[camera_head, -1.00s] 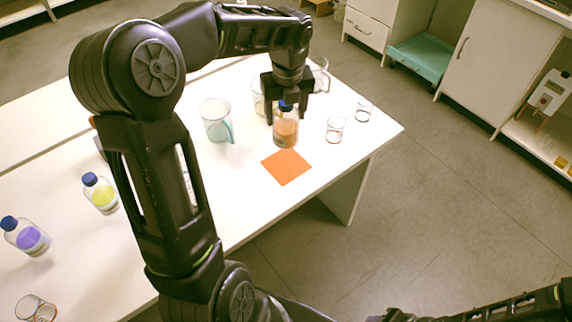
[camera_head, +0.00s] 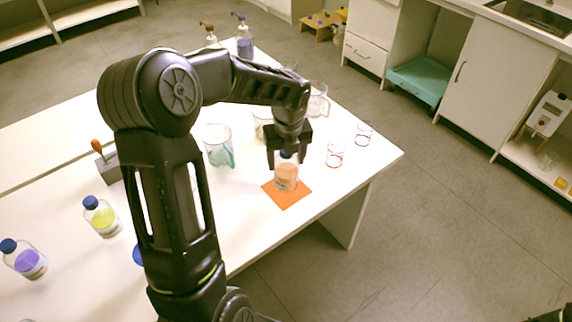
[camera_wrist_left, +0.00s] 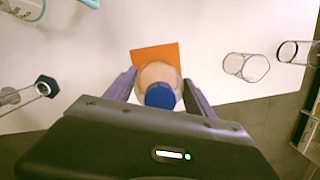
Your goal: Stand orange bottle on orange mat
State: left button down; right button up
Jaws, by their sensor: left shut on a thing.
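The orange bottle (camera_head: 286,177) has a blue cap and orange contents. In the head view it is upright over the far part of the orange mat (camera_head: 291,202), a flat square on the white table. My left gripper (camera_head: 287,158) points down and is shut on the bottle near its cap. In the left wrist view the blue cap of the bottle (camera_wrist_left: 160,95) shows between the fingers of my left gripper (camera_wrist_left: 160,88), with the orange mat (camera_wrist_left: 150,52) behind it. I cannot tell whether the bottle's base touches the mat.
Two small glass beakers (camera_head: 335,154) (camera_head: 363,134) stand right of the mat. A larger beaker (camera_head: 218,146) stands to its left. A yellow bottle (camera_head: 101,216) and a purple bottle (camera_head: 25,258) stand at the left. The table's right edge is close to the mat.

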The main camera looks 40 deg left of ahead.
pick_arm(q)
jog(key=shift+f, duration=1.25)
jog(key=shift+f, duration=0.1)
jog(key=shift+c, duration=1.6)
grip_release()
jog(key=r, duration=0.4)
jog(key=d+r, duration=0.1)
jog(key=r, duration=0.3)
jog(key=s+r, duration=0.1)
jog(key=r, duration=0.3)
jog(key=shift+d, duration=0.15)
